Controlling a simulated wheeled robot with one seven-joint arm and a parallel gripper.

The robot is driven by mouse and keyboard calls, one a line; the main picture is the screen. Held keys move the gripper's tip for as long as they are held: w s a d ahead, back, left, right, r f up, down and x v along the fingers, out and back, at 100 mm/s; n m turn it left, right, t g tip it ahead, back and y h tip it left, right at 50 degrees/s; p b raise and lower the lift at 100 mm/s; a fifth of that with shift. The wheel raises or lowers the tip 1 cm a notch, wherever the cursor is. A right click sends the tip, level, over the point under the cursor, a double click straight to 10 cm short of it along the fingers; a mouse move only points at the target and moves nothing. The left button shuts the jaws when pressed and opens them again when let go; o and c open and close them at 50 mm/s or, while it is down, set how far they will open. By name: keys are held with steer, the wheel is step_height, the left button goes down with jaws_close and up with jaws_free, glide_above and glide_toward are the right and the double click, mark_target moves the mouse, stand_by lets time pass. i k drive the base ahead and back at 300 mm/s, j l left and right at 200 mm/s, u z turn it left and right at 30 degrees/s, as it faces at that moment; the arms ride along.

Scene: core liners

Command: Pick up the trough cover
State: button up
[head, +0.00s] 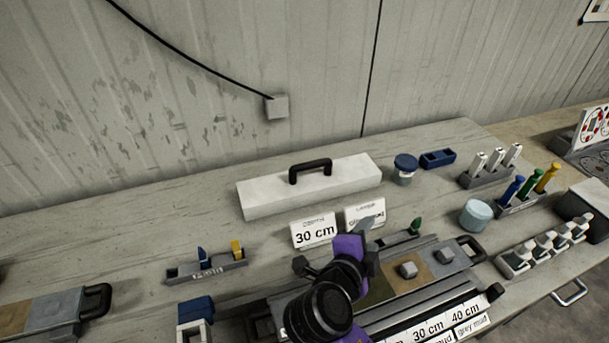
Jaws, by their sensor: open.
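The trough cover (310,187) looks like a long white lid with a black handle (310,169) on top. It lies on the bench toward the wall, angled slightly up to the right. My gripper (345,254), purple and black, is in front of the cover, above the core trough, apart from the cover and its handle. It is open, and I see nothing held in it. My arm hides part of the trough (443,262) below. Two label cards, one reading "30 cm" (316,232), stand between the gripper and the cover.
Right of the cover are a blue-lidded jar (405,168), a blue tray (437,159), racks of white (485,178) and coloured (522,204) tools, a pale tub (474,215) and several small bottles (545,247). A small rack (206,268) stands front left. The bench left of the cover is clear.

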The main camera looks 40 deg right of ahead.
mark_target(317, 181)
steer(key=i, duration=0.85)
